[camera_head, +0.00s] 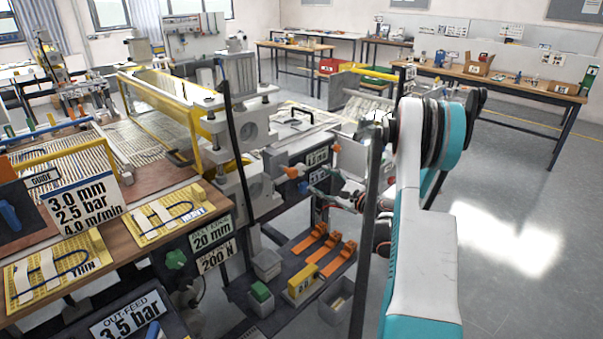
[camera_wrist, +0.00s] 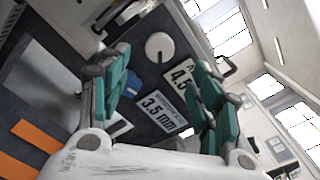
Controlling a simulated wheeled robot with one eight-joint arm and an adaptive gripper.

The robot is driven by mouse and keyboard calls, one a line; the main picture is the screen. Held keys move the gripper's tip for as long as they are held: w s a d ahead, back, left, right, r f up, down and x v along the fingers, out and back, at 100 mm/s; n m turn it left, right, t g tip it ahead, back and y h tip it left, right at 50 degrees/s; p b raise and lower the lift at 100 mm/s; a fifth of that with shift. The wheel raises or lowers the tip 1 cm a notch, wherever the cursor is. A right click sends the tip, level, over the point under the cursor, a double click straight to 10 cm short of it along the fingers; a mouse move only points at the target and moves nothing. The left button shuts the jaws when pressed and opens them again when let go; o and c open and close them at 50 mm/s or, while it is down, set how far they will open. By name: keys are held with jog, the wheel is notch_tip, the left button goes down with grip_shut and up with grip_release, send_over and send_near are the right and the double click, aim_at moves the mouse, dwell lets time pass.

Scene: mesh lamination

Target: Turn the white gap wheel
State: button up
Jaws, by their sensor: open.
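The white gap wheel (camera_wrist: 159,47) is a round white disc with a small dark mark, on a dark panel in the wrist view. It lies beyond my gripper (camera_wrist: 163,98), between the lines of its two fingers and apart from them. The teal-padded fingers are spread wide with nothing between them. A 3.5 mm label (camera_wrist: 165,112) shows between the fingers. In the head view my arm reaches down toward the side of the machine (camera_head: 240,130). I cannot make out the white wheel there.
A blue knob (camera_wrist: 133,82) sits on the panel close to the left finger. A second number plate (camera_wrist: 181,77) is near the right finger. In the head view, a low shelf (camera_head: 275,285) holds bins and orange-handled tools. Open grey floor (camera_head: 510,240) lies to the right.

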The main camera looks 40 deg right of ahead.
aim_at(302, 171)
jog(key=w, duration=0.3)
jog(key=w+b, duration=0.1)
jog(key=w, duration=0.3)
jog(key=w+b, duration=0.1)
jog(key=w, duration=0.2)
jog(key=shift+w+a, duration=0.15)
jog(key=shift+a, duration=0.25)
jog(key=c, duration=1.1)
